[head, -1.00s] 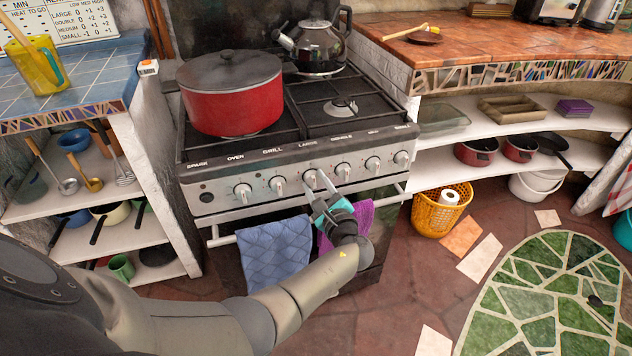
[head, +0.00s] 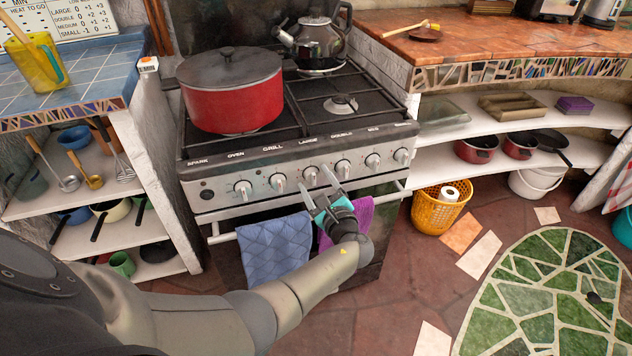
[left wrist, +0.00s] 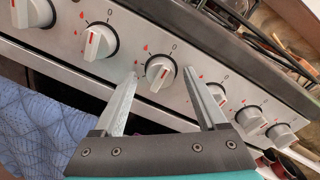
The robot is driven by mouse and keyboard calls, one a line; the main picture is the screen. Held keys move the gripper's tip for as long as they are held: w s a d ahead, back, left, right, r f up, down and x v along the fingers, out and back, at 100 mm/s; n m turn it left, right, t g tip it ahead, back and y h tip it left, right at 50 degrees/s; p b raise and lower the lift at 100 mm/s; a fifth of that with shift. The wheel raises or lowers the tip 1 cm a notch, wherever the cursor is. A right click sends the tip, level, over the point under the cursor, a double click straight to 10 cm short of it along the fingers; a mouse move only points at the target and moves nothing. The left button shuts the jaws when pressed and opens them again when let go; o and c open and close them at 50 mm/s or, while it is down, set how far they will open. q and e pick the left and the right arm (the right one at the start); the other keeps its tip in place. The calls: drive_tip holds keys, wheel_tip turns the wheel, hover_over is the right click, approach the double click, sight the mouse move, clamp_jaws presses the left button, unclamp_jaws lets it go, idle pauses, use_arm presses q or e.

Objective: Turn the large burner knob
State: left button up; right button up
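The stove's front panel carries a row of round white and silver knobs. The large burner knob (head: 310,175) is below the label LARGE, and it shows near the middle of the left wrist view (left wrist: 160,70) with a red line on its face. My left gripper (head: 314,177) is open just in front of it. In the left wrist view the two fingertips (left wrist: 160,76) lie either side of the knob, apart from its sides; whether they reach its depth is unclear. My right gripper is not in view.
Neighbouring knobs sit close by, the grill knob (head: 278,183) left and the double knob (head: 343,168) right. Below runs a rail (head: 222,239) with a blue towel (head: 275,252) and a purple towel (head: 361,215). A red pot (head: 232,105) and a kettle (head: 318,45) stand on the stove.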

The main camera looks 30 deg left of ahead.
use_arm(q)
drive_tip(key=shift+s+d, duration=0.1)
drive_tip(key=shift+d, duration=0.05)
drive_tip(key=shift+s+d, duration=0.15)
drive_tip(key=shift+d, duration=0.1)
drive_tip(key=f+p+v, duration=0.1)
drive_tip(key=p+v, duration=0.2)
drive_tip(key=v, duration=1.1)
drive_tip(key=shift+r+p, duration=0.35)
drive_tip(key=shift+r, duration=0.05)
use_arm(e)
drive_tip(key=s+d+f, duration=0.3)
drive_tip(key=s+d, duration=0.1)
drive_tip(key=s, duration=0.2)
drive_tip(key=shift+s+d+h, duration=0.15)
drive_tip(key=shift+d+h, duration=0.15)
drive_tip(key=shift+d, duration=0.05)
use_arm(q)
drive_tip(key=shift+s, duration=0.15)
